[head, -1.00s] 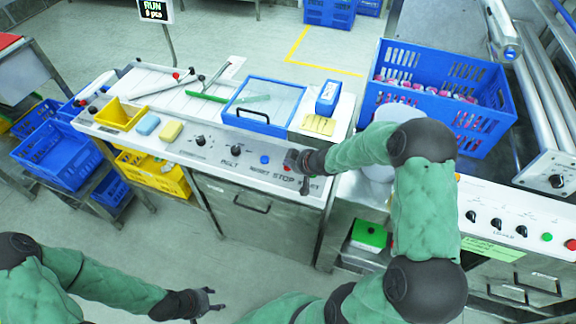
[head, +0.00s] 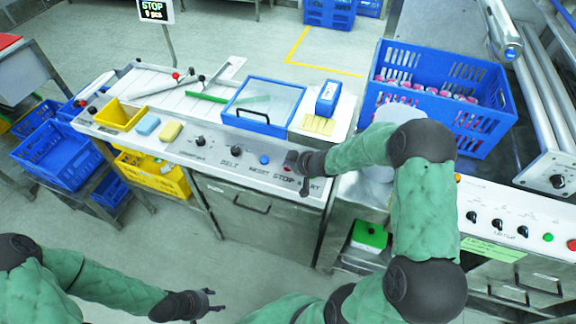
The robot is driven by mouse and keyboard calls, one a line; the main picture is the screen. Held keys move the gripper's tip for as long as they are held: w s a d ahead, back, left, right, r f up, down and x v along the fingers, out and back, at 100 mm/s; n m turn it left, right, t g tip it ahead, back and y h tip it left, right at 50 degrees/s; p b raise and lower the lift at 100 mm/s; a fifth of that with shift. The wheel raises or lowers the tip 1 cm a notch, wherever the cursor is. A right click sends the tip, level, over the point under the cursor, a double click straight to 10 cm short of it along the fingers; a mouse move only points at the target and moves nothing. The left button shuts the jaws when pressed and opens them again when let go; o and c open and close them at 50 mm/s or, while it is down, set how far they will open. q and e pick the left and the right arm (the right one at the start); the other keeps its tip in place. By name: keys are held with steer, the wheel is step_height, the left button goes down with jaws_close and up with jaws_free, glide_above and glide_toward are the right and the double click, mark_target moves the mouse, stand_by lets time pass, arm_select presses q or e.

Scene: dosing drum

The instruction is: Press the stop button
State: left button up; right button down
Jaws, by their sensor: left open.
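The control panel (head: 225,160) runs along the front of the white conveyor table, with black knobs, a blue reset button (head: 264,159) and printed labels. The STOP label (head: 284,192) is on its right part. My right gripper (head: 296,170) is down at the panel just above this label and covers most of the stop button. A little red shows at its fingers. Whether its fingers are open or shut is unclear. My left gripper (head: 212,302) is open and empty, low in the head view, away from the panel. The display sign (head: 155,11) reads STOP, 9 pcs.
A clear-lidded blue box (head: 262,106), a small blue box (head: 328,97), a yellow bin (head: 120,114) and two sponges stand behind the panel. A large blue crate (head: 440,92) with packed items is at the right. Floor in front of the panel is free.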

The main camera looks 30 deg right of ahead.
steer(key=shift+r+p, duration=0.8)
steer(key=shift+r, duration=0.1)
step_height(320, 180, up, 5)
steer(key=p, duration=0.5)
steer(key=shift+s, duration=0.1)
stand_by(0.6)
